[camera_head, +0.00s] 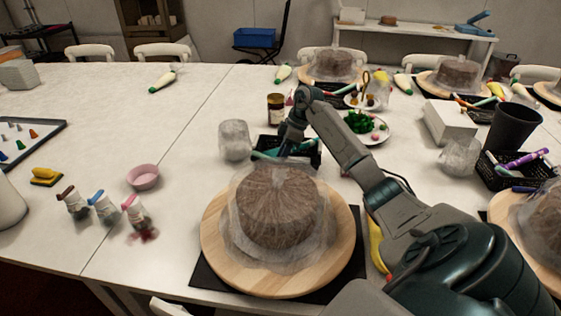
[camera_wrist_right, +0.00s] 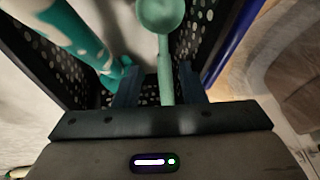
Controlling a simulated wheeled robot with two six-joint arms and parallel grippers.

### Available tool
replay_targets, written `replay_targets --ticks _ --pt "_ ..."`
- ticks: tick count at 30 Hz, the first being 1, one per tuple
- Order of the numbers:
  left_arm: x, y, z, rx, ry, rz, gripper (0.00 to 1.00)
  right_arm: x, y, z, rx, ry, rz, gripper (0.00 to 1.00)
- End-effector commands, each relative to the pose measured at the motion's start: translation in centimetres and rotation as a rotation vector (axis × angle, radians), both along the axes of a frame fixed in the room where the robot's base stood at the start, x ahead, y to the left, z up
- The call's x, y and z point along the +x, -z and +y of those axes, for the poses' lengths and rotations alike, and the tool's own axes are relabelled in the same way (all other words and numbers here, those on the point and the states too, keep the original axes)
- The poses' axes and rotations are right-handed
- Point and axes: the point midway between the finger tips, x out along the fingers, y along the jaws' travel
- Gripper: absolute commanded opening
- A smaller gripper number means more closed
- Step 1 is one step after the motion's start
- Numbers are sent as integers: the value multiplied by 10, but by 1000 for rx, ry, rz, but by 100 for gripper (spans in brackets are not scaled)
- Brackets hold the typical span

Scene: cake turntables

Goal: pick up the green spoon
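The green spoon (camera_wrist_right: 164,50) stands in a black perforated basket (camera_wrist_right: 187,38) in the right wrist view, its round bowl at the top of the picture and its handle running down. My right gripper (camera_wrist_right: 158,84) reaches into this basket. Its two fingers are apart, one on each side of the spoon's handle, with gaps visible. In the head view my right gripper (camera_head: 290,146) is over the black basket (camera_head: 312,153) behind the near cake, and the arm hides part of the basket. I cannot make out the spoon there. My left gripper is not in view.
A teal-and-white item (camera_wrist_right: 68,32) leans in the basket beside the spoon. A wrapped cake (camera_head: 283,205) on a wooden turntable (camera_head: 222,255) stands in front. A clear-wrapped cup (camera_head: 234,140) and brown jar (camera_head: 275,108) are close by.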

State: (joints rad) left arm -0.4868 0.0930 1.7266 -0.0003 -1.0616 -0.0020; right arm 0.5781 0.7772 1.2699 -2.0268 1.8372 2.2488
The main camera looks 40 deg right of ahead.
Motion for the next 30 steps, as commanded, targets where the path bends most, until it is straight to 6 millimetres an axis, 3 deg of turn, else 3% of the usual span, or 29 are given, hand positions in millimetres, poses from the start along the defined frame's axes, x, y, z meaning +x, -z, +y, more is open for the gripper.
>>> replay_targets --ticks 4,11,12,17,26,30 --pt "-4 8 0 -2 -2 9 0 2 24 11 4 0 9 42" --pt "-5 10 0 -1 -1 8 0 2 30 12 3 0 9 42" --pt "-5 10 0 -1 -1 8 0 2 30 12 3 0 9 32" --pt "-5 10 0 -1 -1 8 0 2 29 12 3 0 8 0" --pt "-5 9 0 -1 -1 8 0 3 25 11 1 0 5 0" --pt "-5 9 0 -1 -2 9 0 4 9 11 -1 0 1 0"
